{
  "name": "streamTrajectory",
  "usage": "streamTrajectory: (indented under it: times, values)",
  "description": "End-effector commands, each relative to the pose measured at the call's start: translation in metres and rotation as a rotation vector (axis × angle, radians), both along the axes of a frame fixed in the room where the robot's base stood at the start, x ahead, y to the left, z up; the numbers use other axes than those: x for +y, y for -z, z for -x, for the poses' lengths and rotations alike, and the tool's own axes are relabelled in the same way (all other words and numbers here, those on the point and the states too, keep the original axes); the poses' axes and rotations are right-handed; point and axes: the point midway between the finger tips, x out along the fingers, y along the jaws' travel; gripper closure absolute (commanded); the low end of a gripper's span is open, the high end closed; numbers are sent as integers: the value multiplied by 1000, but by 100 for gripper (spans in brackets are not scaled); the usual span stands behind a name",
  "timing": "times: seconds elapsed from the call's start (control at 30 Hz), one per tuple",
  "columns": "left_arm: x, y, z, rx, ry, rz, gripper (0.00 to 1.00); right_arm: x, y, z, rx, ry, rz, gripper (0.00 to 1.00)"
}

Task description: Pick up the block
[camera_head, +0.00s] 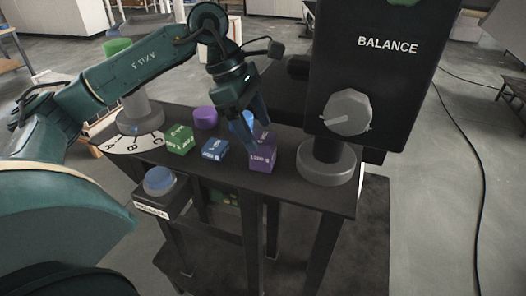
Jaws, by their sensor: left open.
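Several blocks stand on a dark table (310,197). A purple block (262,160) with white lettering is at the front right, a blue block (215,149) is left of it, and a green block (180,139) is farther left. My left gripper (250,138) is open and points down just above and behind the purple block, its fingers overlapping the block's back edge in the picture. I cannot tell whether they touch it. The task does not say which block is meant. My right gripper is out of view.
A black panel marked BALANCE (385,70) with a grey knob rises on the right above a round grey base (326,167). A blue button box (160,181) is at the front left.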

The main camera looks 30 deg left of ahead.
Motion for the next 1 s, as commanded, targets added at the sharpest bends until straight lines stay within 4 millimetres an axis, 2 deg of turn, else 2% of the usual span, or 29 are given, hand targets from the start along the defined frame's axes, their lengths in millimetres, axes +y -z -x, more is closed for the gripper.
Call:
streamTrajectory:
  times: [0.33,0.67,1.0]
  values:
    - [-13,44,-2,4,2,0,33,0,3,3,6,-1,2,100]
    - [-16,50,-3,1,0,0,33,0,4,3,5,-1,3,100]
    - [-15,50,-3,1,0,0,61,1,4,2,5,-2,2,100]
